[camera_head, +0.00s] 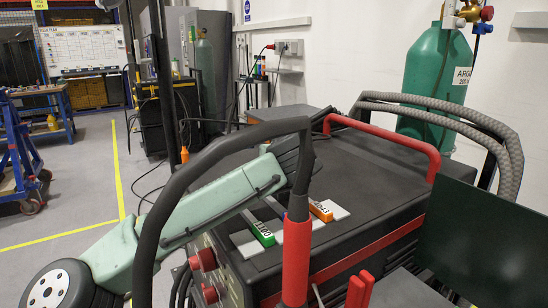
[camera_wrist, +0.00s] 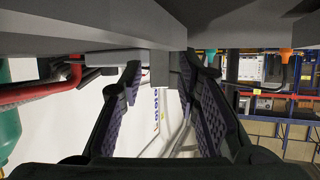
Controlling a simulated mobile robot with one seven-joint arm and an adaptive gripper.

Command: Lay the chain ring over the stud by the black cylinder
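My gripper (camera_wrist: 160,72) is open in the wrist view, its two dark fingers with purple ribbed pads apart. I cannot make out the chain ring, the stud or a black cylinder in either view. A green gas cylinder marked ARGON (camera_head: 438,75) stands at the right by the wall. Another green cylinder (camera_head: 204,62) stands farther back.
A dark machine cabinet (camera_head: 365,165) with a red rail (camera_head: 392,140) fills the right front. Green (camera_head: 263,233) and orange (camera_head: 321,211) labelled blocks lie on it. A thick black hose with a red grip (camera_head: 296,260) crosses in front. Grey parts (camera_wrist: 120,35) lie close above my fingers.

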